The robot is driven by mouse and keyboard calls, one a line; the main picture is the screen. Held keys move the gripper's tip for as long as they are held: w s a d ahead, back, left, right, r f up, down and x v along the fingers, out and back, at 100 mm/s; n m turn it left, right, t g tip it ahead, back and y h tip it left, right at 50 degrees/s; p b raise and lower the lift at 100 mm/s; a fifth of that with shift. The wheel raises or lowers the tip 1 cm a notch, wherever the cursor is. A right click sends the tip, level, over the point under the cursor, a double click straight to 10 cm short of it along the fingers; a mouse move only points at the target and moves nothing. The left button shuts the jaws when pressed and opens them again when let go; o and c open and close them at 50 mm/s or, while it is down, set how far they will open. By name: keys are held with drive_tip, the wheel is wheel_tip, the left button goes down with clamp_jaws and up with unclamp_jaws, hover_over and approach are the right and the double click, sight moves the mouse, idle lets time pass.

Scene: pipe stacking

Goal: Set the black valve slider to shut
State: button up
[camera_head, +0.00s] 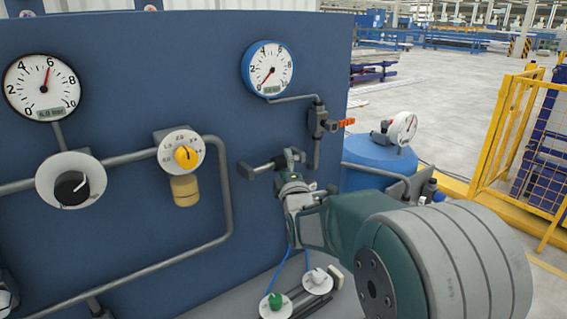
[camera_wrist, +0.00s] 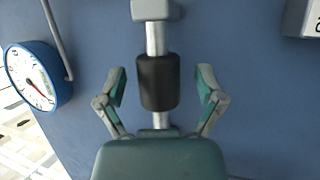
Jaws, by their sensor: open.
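The black valve slider (camera_wrist: 157,82) is a dark sleeve on a silver rod (camera_wrist: 154,38) in the wrist view. The rod runs from a grey block (camera_wrist: 156,9) at the top down towards my palm. My gripper (camera_wrist: 161,76) is open, with one finger on each side of the slider and a visible gap on both sides. The slider is mostly hidden by the gripper there.
A blue-rimmed gauge (camera_head: 268,69) and an orange-handled valve (camera_head: 345,122) sit above my gripper. A yellow knob (camera_head: 187,156) and a black dial (camera_head: 71,188) are to the left. A blue tank (camera_head: 378,160) stands right, and a green-knobbed fitting (camera_head: 275,301) lies below.

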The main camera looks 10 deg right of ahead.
sight(268, 168)
drive_tip(key=shift+w+a+r, duration=0.1)
drive_tip(key=shift+w, duration=0.3)
drive_tip(key=shift+a, duration=0.5)
drive_tip(key=shift+c, duration=1)
clamp_jaws()
drive_tip(key=shift+s+a+f, duration=0.1)
drive_tip(key=shift+s+a, duration=0.3)
drive_tip(key=shift+a, duration=0.45)
drive_tip(key=shift+s+a+f, duration=0.1)
drive_tip(key=shift+s+a, duration=0.25)
drive_tip(key=shift+a, duration=0.45)
drive_tip(key=shift+o, duration=1)
unclamp_jaws()
drive_tip(key=shift+r, duration=0.1)
drive_tip(key=shift+s, duration=0.1)
